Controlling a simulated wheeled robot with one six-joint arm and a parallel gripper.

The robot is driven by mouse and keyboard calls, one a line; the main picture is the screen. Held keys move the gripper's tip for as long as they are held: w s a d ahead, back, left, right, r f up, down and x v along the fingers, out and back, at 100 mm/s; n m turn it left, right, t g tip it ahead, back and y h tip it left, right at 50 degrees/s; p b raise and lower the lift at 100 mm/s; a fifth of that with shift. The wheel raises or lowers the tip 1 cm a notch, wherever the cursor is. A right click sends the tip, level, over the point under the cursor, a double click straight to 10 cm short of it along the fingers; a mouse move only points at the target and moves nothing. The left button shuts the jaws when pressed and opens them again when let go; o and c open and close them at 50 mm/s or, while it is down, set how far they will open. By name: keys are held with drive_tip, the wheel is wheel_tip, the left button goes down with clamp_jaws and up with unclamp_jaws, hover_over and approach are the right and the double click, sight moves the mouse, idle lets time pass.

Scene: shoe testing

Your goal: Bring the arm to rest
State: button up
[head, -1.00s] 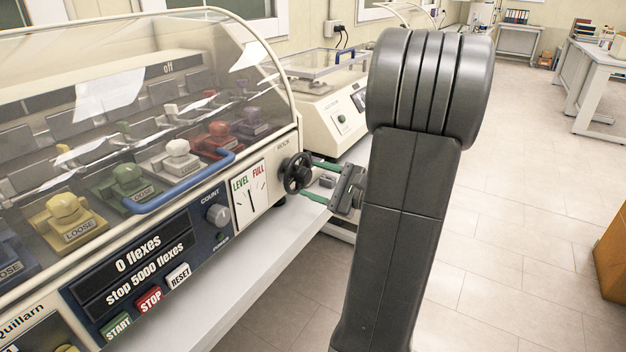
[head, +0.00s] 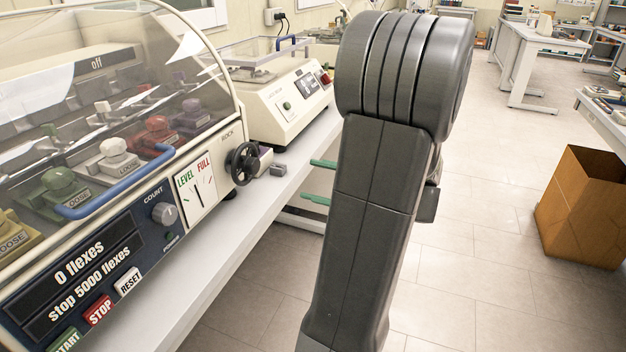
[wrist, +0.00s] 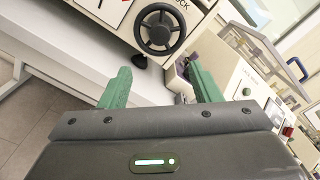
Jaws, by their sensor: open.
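My gripper (head: 318,181) shows in the head view just left of my dark arm, which hides most of it. Its two green fingers stand apart and point left toward the bench edge. In the wrist view the gripper (wrist: 161,88) is open, with nothing between the fingers. Beyond it there are the white bench top and the machine's black handwheel (wrist: 160,29). The arm is raised and bent, filling the middle of the head view.
The flex machine (head: 190,212) with its clear hood stands on the white bench (head: 215,262) at left. A second machine (head: 290,105) stands behind it. A small grey block (head: 278,170) lies by the handwheel (head: 242,163). A cardboard box (head: 585,205) stands on open floor at right.

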sight(257, 167)
drive_tip(key=p+x, duration=0.1)
drive_tip(key=x, duration=1.2)
drive_tip(key=shift+w+a, duration=0.1)
drive_tip(key=shift+a, duration=0.3)
drive_tip(key=shift+d, duration=0.1)
